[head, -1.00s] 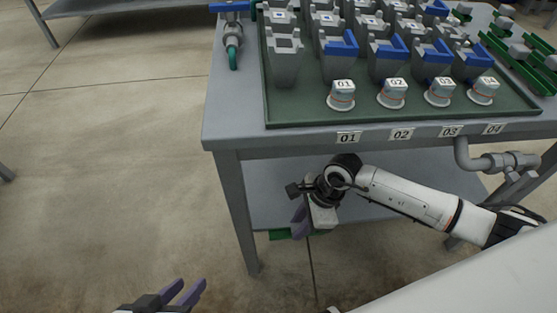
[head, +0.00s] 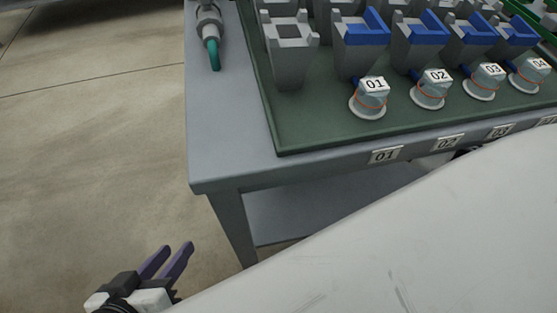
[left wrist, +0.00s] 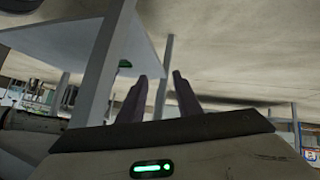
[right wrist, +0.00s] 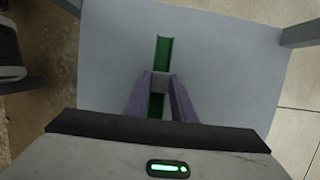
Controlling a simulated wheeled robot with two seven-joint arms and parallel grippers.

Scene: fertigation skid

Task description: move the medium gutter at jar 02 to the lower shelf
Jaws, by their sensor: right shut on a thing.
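My right gripper (right wrist: 161,84) is shut on the grey block of a green gutter (right wrist: 165,52), in the right wrist view. The gutter lies over the flat grey lower shelf (right wrist: 225,70); I cannot tell whether it touches it. The lower shelf (head: 320,205) also shows under the bench in the head view, where my right gripper is hidden behind a white part of mine. My left gripper (head: 167,261) is open and empty at the lower left. Jar 02 (head: 431,92) stands on the green tray (head: 300,135) on the bench top.
Jars 01 (head: 369,99), 03 (head: 484,83) and 04 (head: 528,76) stand in the same row, before grey holders with blue pieces. A bench leg (head: 232,230) stands at the shelf's left corner. The floor (head: 90,150) to the left is clear.

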